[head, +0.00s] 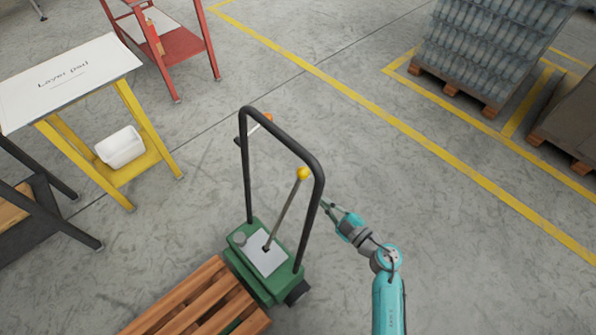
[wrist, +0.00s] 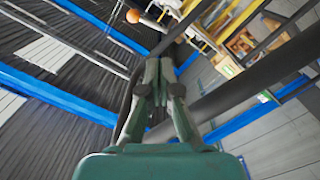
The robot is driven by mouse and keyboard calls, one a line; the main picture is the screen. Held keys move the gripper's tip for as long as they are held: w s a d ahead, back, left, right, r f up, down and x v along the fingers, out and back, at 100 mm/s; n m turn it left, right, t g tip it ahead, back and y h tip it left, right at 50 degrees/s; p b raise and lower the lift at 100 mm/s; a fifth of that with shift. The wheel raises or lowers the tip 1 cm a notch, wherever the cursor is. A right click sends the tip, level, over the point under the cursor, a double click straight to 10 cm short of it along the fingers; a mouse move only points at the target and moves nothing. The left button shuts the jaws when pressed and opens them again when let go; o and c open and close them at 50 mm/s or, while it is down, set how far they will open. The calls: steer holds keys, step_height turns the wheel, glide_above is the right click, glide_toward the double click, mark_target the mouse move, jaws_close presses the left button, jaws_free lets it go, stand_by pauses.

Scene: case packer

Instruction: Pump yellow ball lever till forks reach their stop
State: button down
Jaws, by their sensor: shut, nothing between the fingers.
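The yellow ball (head: 303,173) tops a thin grey lever that rises at a tilt from a light plate on the green pump body (head: 263,285) of a pallet truck. A black hoop handle (head: 248,190) stands around the lever. My gripper (head: 325,204) is shut and empty, just right of the hoop's right upright, below and right of the ball. In the wrist view my gripper (wrist: 165,62) points up between dark bars, and the yellow ball cannot be made out there. The forks are hidden by the wooden pallet.
A wooden pallet (head: 190,302) lies at the truck's lower left. A small orange-tipped lever (head: 266,118) is at the hoop's far side. A yellow stand (head: 150,135) with a white bin (head: 120,147) is at left. A red cart (head: 178,45) stands behind.

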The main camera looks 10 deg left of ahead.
steer(key=shift+w+a, duration=0.35)
steer(key=shift+w, duration=0.3)
steer(key=shift+w+a, duration=0.1)
glide_above(304, 178)
steer(key=s, duration=0.4)
steer(key=shift+w+a+f, duration=0.1)
steer(key=shift+w+f, duration=0.6)
steer(key=shift+f, duration=0.25)
steer(key=shift+w+f, duration=0.55)
steer(key=shift+f, duration=0.3)
steer(key=shift+d, duration=0.2)
